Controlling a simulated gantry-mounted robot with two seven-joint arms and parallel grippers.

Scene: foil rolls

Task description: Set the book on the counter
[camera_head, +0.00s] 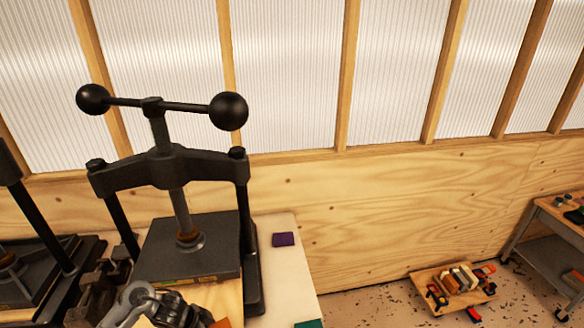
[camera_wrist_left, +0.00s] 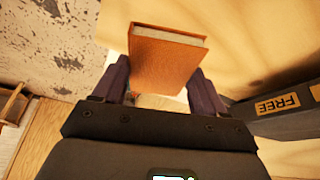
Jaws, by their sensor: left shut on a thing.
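The orange-brown book (camera_wrist_left: 165,58) is held between the two fingers of my left gripper (camera_wrist_left: 160,88), with its page edge facing away at the top. In the head view my left gripper (camera_head: 200,318) is at the bottom edge, in front of the press, and an orange corner (camera_head: 221,323) shows beside it, likely the same book. The pale counter (camera_head: 285,275) lies to the right of the press. Whether the held book touches any surface is unclear. My right gripper is not in view.
A black screw press (camera_head: 195,245) with a ball-ended handle stands on the counter. A purple block (camera_head: 283,239) and a teal object (camera_head: 308,324) lie on it. A black part with a "FREE" label (camera_wrist_left: 277,104) is close right of the gripper.

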